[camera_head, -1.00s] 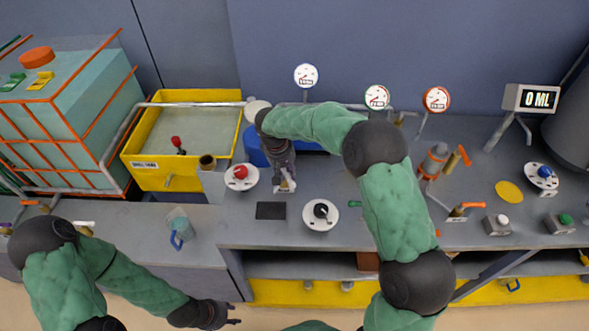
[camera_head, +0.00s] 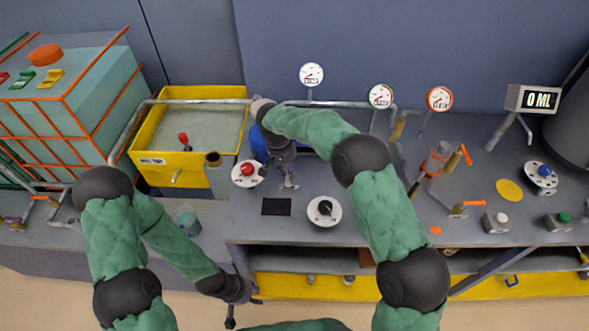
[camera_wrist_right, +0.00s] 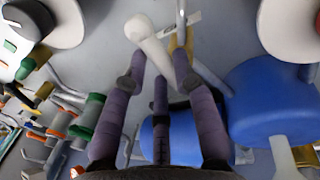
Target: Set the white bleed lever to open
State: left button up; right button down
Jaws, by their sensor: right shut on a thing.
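The white lever (camera_wrist_right: 150,45) shows in the right wrist view, slanting from a rounded end down between the fingers, beside a brass-coloured fitting on a thin pipe. My right gripper (camera_wrist_right: 160,80) is shut on this lever. In the head view my right gripper (camera_head: 289,184) points down over the bench, between the red-knobbed dial and the black-knobbed dial; the lever is hard to make out there. My left gripper (camera_head: 244,309) hangs in front of the bench at the bottom, fingers apart and empty.
A red-knobbed dial (camera_head: 246,173) and a black-knobbed dial (camera_head: 324,210) flank the right gripper. A blue container (camera_wrist_right: 265,100) stands close beside it. A yellow basin (camera_head: 155,133) is to the left. Valves with orange handles (camera_head: 467,155) stand at right.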

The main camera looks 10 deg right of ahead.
jog(key=c, duration=1)
grip_release()
jog(key=r, duration=0.4)
jog(key=a+r, duration=0.1)
jog(key=r, duration=0.3)
jog(key=a+r, duration=0.1)
jog(key=r, duration=0.2)
jog(key=shift+w+a+r, duration=0.2)
jog(key=shift+r, duration=0.2)
